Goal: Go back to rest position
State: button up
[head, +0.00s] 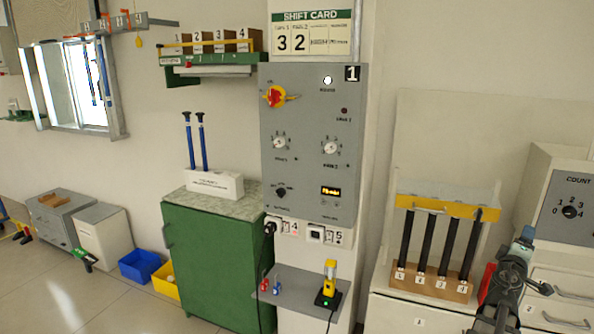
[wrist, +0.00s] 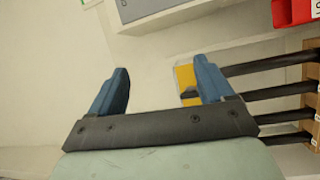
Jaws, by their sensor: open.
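My gripper (wrist: 163,82) shows in the wrist view with its two blue fingers wide apart and nothing between them. Behind the gap is a pale, bare surface. In the head view my arm stands at the lower right, with the gripper end (head: 526,236) raised in front of the drawer unit, right of the rod rack. The rod rack's yellow bar (head: 447,207) runs above several black rods (head: 433,240) in a numbered wooden base (head: 432,281). In the wrist view the yellow bar (wrist: 185,78) is partly hidden behind the right finger, and the dark rods (wrist: 265,67) lie beyond it.
A red bin (head: 486,281) is beside the rack, close to my arm; it also shows in the wrist view (wrist: 296,10). A grey control panel (head: 310,170) stands at the centre. A green cabinet (head: 212,262) with two blue rods (head: 203,145) above it is further left.

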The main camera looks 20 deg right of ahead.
jog(key=s+a+f+m+g+y, duration=0.1)
jog(key=s+f+m+g+y, duration=0.3)
jog(key=s+f+m+g, duration=0.75)
jog(key=w+a+f+t+y, duration=0.2)
jog(key=a+f+y, duration=0.25)
jog(key=f, duration=0.65)
jog(key=w+a+f+n+y, duration=0.1)
jog(key=w+a+f+y, duration=0.2)
jog(key=a+f, duration=0.85)
jog(key=w+a+f+y, duration=0.35)
jog(key=a+f, duration=0.45)
jog(key=a, duration=0.6)
jog(key=w+a+f+n+y, duration=0.1)
jog(key=w+a+f+y, duration=0.25)
jog(key=a+f, duration=0.8)
jog(key=s+a+f+n+g, duration=0.1)
jog(key=s+a+f+n, duration=0.1)
jog(key=a, duration=0.6)
jog(key=s+a+f+n+g, duration=0.2)
jog(key=s+a+f, duration=0.2)
jog(key=s+a, duration=0.3)
jog(key=s+a+f+n+g, duration=0.1)
jog(key=s+a+f+n, duration=0.1)
jog(key=a, duration=0.8)
jog(key=shift+s+f+n+h, duration=0.4)
jog(key=shift+s+f, duration=0.45)
jog(key=shift+s, duration=0.3)
